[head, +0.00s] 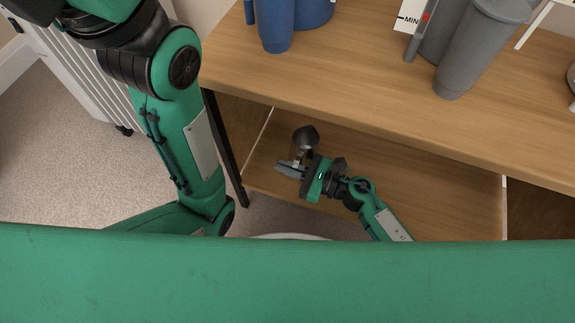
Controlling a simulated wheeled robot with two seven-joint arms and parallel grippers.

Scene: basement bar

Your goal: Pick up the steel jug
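A small dark, shiny rounded object (306,136), which looks like the steel jug, is at the lower wooden shelf in the middle of the head view. A paler, narrower part shows below it, beside my fingers. My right gripper (287,168) reaches in over the lower shelf from the lower right, its fingers pointing left. The fingers are right at the object's lower part and overlap it in the picture. I cannot tell whether they are closed on it or only beside it. My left arm comes down on the left; its gripper is out of sight.
The wooden upper top (400,85) overhangs the lower shelf (440,190). On it stand blue vessels (277,25), grey tumblers (478,45) and a white card marked MIN (409,17). A dark table leg (226,150) is left of the shelf. A white radiator (85,75) stands at left.

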